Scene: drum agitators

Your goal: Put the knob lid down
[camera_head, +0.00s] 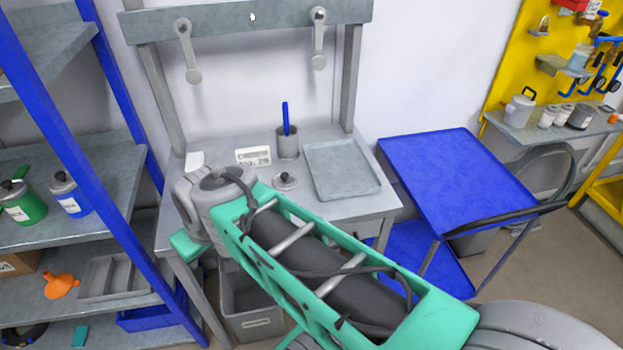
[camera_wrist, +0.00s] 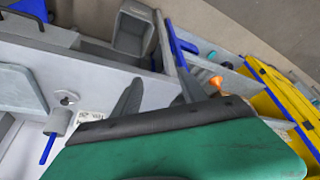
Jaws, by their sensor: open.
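A small grey round lid with a knob (camera_head: 285,181) lies on the grey workbench (camera_head: 345,209), between the cup and my arm. In the wrist view the lid (camera_wrist: 68,98) is left of my fingers, beside the cup. My gripper (camera_wrist: 157,93) shows as two dark fingers spread apart with nothing seen between them. It is apart from the lid, near the bench's edge in that view. In the head view my arm covers part of the bench's front, and my fingertips cannot be made out.
A grey cup (camera_head: 288,144) with a blue pen-like stick, a white label card (camera_head: 253,156) and a grey tray (camera_head: 341,169) are on the bench. A blue cart (camera_head: 455,175) stands right. A shelf with lidded jars (camera_head: 22,204) stands left. A grey bin (camera_head: 250,312) sits below.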

